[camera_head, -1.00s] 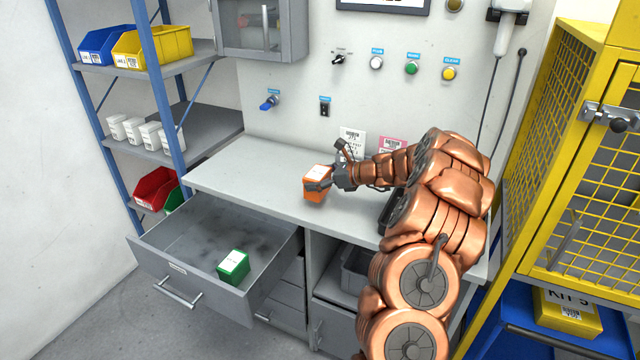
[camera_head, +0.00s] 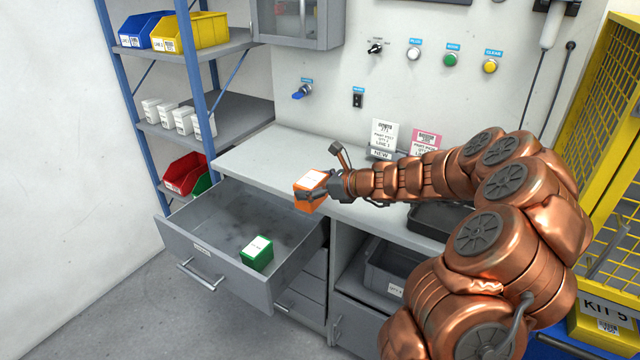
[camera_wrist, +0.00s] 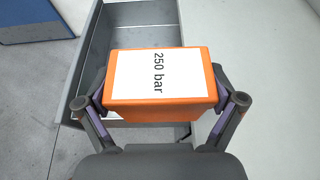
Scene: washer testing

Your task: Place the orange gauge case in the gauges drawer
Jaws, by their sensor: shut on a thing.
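The orange gauge case (camera_head: 311,200) has a white top label, which reads "250 bar" in the wrist view (camera_wrist: 160,107). My gripper (camera_head: 322,192) is shut on it, with a finger on each side of the case in the wrist view (camera_wrist: 164,103). The case is held above the counter's front edge, by the right end of the open drawer. The grey drawer (camera_head: 213,251) is pulled out, with a label and a bar handle on its front. A green case (camera_head: 257,254) with a white top label stands inside it, toward the front right.
The counter (camera_head: 262,155) lies behind the drawer. A blue-framed shelf (camera_head: 196,95) with bins stands at the left. A grey bin (camera_head: 388,270) sits in the open compartment right of the drawer. The drawer's left and back floor is clear.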

